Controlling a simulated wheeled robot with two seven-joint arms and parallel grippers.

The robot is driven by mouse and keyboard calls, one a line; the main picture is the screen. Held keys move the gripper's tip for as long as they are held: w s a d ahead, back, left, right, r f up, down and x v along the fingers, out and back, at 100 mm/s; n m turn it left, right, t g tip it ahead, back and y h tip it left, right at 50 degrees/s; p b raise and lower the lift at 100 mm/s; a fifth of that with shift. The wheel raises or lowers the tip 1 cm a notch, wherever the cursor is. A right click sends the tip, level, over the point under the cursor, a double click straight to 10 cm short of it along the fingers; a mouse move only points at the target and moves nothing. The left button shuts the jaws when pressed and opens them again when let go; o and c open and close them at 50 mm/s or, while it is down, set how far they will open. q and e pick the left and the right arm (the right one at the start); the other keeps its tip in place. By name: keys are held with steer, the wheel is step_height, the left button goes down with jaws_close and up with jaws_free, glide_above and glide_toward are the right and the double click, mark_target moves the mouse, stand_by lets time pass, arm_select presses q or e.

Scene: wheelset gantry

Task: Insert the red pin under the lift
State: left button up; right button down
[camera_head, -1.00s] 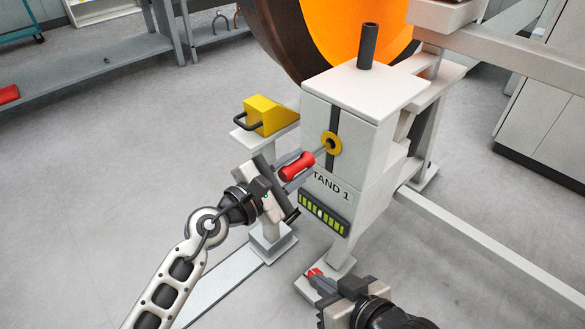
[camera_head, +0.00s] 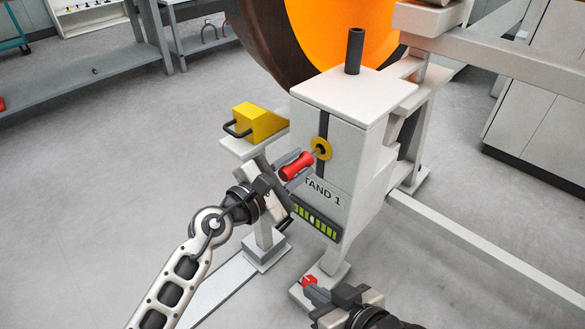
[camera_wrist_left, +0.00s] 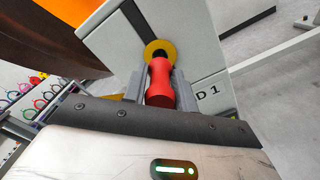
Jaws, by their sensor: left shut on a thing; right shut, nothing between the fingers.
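The red pin (camera_head: 297,165) has a red grip and a thin metal shaft that points at the yellow ring (camera_head: 321,149) on the face of the white lift stand (camera_head: 345,110). My left gripper (camera_head: 290,170) is shut on the red grip. In the left wrist view the red pin (camera_wrist_left: 160,84) sits between the fingers, its grip close to the yellow ring (camera_wrist_left: 160,50). Only a short piece of shaft shows; its tip is hidden at the ring. My right gripper (camera_head: 320,293) is shut and empty, low by the stand's foot.
A small red part (camera_head: 309,281) is at the stand's foot, beside my right gripper. A yellow block with a black handle (camera_head: 258,122) rests on a post left of the stand. An orange wheel (camera_head: 340,30) stands behind. Open floor lies to the left.

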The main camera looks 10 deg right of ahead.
mark_target(305, 160)
arm_select(q)
steer(key=shift+b+x, duration=0.6)
steer(key=shift+x, duration=1.4)
arm_select(e)
steer(key=shift+w, duration=0.15)
arm_select(q)
steer(key=o, duration=1)
steer(key=shift+s, duration=0.1)
arm_select(e)
steer(key=shift+r, duration=0.1)
arm_select(q)
steer(key=shift+s+a, duration=0.1)
steer(key=shift+a, duration=0.2)
steer(key=p+v, duration=0.1)
steer(key=v, duration=1.4)
steer(key=shift+s+a+p, duration=0.1)
steer(key=shift+s+p, duration=0.05)
steer(key=shift+p, duration=0.15)
arm_select(e)
steer(key=shift+r, duration=0.4)
